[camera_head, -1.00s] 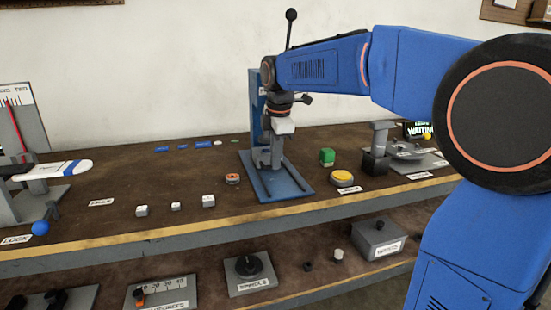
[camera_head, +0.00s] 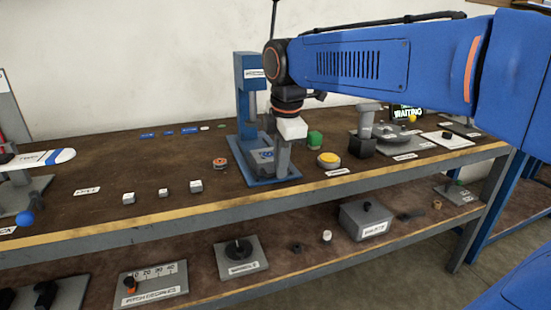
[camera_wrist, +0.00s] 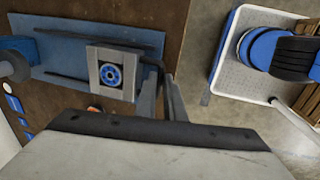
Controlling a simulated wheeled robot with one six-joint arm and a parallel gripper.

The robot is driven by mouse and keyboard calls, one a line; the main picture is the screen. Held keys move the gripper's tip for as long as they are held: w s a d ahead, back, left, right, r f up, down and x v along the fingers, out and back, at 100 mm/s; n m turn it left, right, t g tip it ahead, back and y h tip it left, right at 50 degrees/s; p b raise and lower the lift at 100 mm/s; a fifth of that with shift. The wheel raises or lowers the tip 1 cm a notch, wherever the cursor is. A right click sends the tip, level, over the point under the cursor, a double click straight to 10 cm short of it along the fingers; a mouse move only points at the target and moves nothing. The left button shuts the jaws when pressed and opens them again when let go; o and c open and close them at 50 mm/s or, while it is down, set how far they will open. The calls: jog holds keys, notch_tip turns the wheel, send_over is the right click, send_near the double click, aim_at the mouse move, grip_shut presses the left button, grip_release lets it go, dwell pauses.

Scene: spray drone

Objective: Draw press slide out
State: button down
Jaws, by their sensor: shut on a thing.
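The press is a blue frame with an upright column (camera_head: 247,95) and a flat blue base plate (camera_head: 236,158) at the middle of the bench. Its slide is a grey block with a round blue part (camera_head: 265,155), out in front of the column on the base. In the wrist view the slide (camera_wrist: 98,72) lies between dark rails on the blue base (camera_wrist: 60,55). My gripper (camera_head: 283,170) points down at the slide's front side, shut on the slide. It also shows in the wrist view (camera_wrist: 172,98); the exact grip there is partly hidden by my wrist.
The bench's yellow front edge (camera_head: 160,207) is close below.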

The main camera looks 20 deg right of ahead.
jog(key=shift+s+f, duration=0.1)
jog(key=shift+s, duration=0.15)
jog(key=c, duration=1.8)
grip_release()
jog(key=shift+s, duration=0.15)
jog(key=shift+c, duration=0.2)
jog(key=s+r, duration=0.3)
jog(key=r, duration=1.4)
jog(key=shift+s+r, duration=0.1)
jog(key=s+d+f+m+t, duration=0.1)
jog(key=s+f+m, duration=0.3)
jog(key=f, duration=0.6)
jog(key=s+d+f+m, duration=0.3)
jog(key=s+f+m, duration=0.2)
jog(key=f+m, duration=0.3)
jog(key=s+d+f+m+t, duration=0.1)
jog(key=s+f+m, duration=0.4)
jog(key=f, duration=0.9)
jog(key=shift+s+d+m+t, duration=0.25)
jog(key=shift+d+m, duration=0.25)
jog(key=shift+d, duration=0.3)
